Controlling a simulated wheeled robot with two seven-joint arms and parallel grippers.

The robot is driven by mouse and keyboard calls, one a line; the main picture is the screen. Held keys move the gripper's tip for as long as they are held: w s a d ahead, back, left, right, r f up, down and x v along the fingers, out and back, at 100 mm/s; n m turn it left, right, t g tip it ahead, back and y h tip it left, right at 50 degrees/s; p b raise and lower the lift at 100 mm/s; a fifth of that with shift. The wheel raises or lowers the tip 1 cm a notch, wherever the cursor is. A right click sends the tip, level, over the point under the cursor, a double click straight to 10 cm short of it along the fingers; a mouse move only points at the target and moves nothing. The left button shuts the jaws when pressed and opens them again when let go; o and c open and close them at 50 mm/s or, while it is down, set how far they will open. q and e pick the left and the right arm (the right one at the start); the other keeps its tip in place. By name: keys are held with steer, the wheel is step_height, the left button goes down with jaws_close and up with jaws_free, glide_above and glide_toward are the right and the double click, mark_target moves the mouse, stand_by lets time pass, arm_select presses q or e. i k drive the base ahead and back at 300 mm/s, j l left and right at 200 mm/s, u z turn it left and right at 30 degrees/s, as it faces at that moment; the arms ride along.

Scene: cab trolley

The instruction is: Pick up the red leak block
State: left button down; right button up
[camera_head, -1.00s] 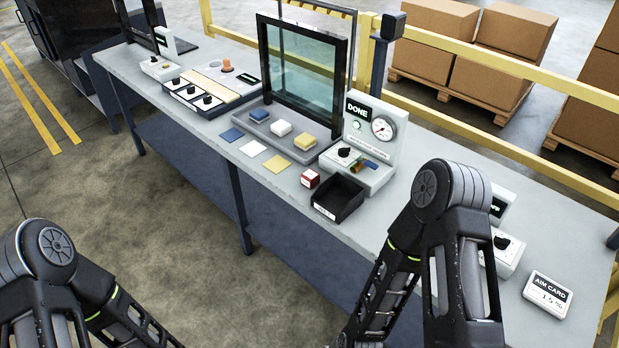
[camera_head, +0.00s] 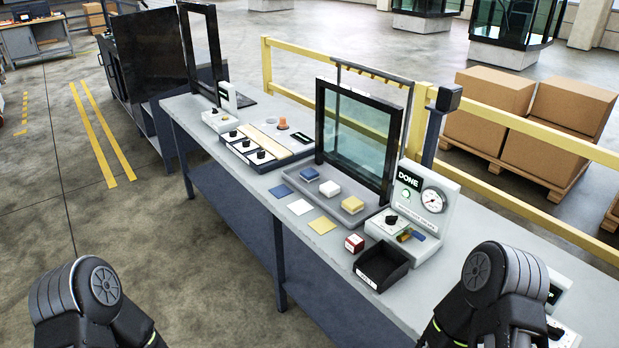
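The red leak block (camera_head: 354,243) is a small red cube with a pale label, sitting on the grey bench top (camera_head: 330,262). It stands just left of the open black bin (camera_head: 381,268) and in front of the gauge station (camera_head: 420,210) marked DONE. My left arm shows at the lower left and my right arm at the lower right. Both grippers are outside the picture, so their state is hidden. Nothing of mine touches the block.
A grey tray (camera_head: 345,217) holds blue, white and yellow blocks, with blue, white and yellow squares before it. A framed glass panel (camera_head: 357,138) stands behind. A yellow railing (camera_head: 500,118) runs behind the bench. Floor left of the bench is clear.

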mark_target(354, 242)
steer(key=i+j, duration=0.55)
steer(key=i, duration=0.25)
steer(key=z, duration=1.75)
